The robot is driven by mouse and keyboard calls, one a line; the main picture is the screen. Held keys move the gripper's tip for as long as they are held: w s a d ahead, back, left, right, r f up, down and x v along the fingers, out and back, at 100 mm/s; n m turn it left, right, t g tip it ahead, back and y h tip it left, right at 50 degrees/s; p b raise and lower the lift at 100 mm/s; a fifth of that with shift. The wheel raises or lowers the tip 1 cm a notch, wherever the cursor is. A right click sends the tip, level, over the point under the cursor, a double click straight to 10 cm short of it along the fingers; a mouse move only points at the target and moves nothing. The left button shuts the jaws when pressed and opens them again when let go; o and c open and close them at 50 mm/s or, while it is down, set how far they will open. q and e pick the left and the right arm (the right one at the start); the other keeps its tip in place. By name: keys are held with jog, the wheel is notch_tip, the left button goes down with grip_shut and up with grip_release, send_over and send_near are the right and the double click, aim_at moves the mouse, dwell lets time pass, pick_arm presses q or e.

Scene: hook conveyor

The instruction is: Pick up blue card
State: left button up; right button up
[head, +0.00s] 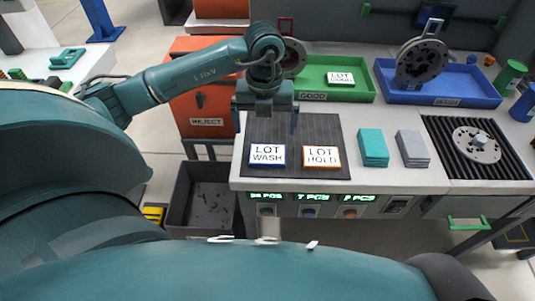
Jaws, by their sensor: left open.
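The blue card (267,155), a white card with a blue border reading LOT WASH, lies flat on the dark mat (317,128) near its front left corner. My left gripper (267,127) is open and points down over the back left of the mat, behind the card in the picture. Its fingers are apart with nothing seen between them. The orange-bordered LOT HOLD card (321,157) lies to the right of the blue card. My right gripper is not in view.
A green tray (363,94) with a LOT card and a blue tray (477,98) with a metal disc (421,62) stand behind. Teal (373,147) and grey (412,148) stacks lie right of the mat. An orange reject box (196,108) and dark bin (181,203) are left.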

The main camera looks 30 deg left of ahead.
pick_arm(q)
jog(key=f, duration=0.7)
jog(key=shift+w+d+f+p, duration=0.1)
jog(key=shift+w+d+p, duration=0.15)
jog(key=shift+p, duration=0.1)
jog(key=shift+f, duration=0.55)
jog(key=shift+c, duration=0.6)
jog(key=c, duration=0.8)
jog(key=shift+r, duration=0.1)
notch_tip(320, 180, up, 9)
notch_tip(320, 180, up, 5)
jog(key=p, duration=0.3)
send_over(268, 151)
jog(key=shift+s, duration=0.1)
